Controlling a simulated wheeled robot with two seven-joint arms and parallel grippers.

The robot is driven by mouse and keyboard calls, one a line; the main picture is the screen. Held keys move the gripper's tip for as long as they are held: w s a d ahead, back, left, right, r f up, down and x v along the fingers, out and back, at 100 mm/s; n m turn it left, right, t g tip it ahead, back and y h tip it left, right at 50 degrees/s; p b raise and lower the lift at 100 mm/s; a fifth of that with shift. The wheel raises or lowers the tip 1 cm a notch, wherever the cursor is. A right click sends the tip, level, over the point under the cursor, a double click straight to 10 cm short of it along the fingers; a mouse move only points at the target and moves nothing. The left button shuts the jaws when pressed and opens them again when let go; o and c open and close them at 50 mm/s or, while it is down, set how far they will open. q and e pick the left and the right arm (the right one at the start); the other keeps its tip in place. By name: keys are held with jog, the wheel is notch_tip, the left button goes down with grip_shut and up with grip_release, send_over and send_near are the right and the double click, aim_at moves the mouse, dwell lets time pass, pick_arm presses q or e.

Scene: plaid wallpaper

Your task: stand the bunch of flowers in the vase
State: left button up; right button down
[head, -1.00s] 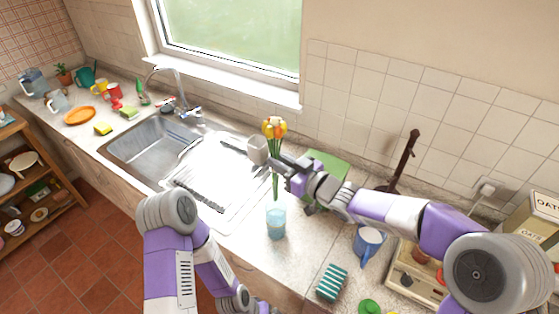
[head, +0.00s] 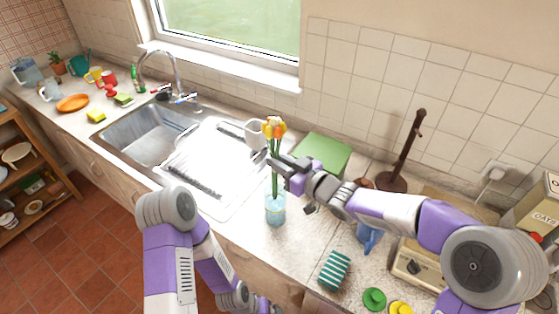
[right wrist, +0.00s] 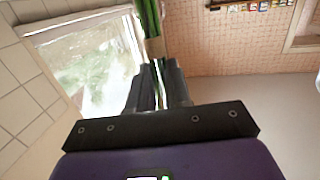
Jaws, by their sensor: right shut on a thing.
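The bunch of orange and yellow flowers (head: 274,129) is upright, with its green stems pointing down. My right gripper (head: 276,165) is shut on the stems below the blooms. In the right wrist view the two dark fingers (right wrist: 157,75) close around the green stems (right wrist: 149,22) at a tan band. The light-blue see-through vase (head: 275,211) stands upright on the counter directly below the bunch. The lower stem ends appear to be at or just inside its mouth; the exact depth is hard to tell. My left arm shows at the lower left, but its gripper is out of view.
A sink with a drainboard (head: 208,165) and a white mug (head: 255,134) lie left of the vase. The counter's front edge is close to the vase.

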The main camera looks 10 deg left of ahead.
notch_tip(320, 180, down, 8)
jog(key=b, duration=0.6)
jog(key=shift+b, duration=0.3)
jog(key=shift+f, duration=0.1)
jog(key=c, duration=1)
grip_release()
jog(key=shift+d, duration=0.1)
jog(key=v, duration=0.7)
jog(key=shift+s+d+p, duration=0.15)
jog(key=shift+p, duration=0.25)
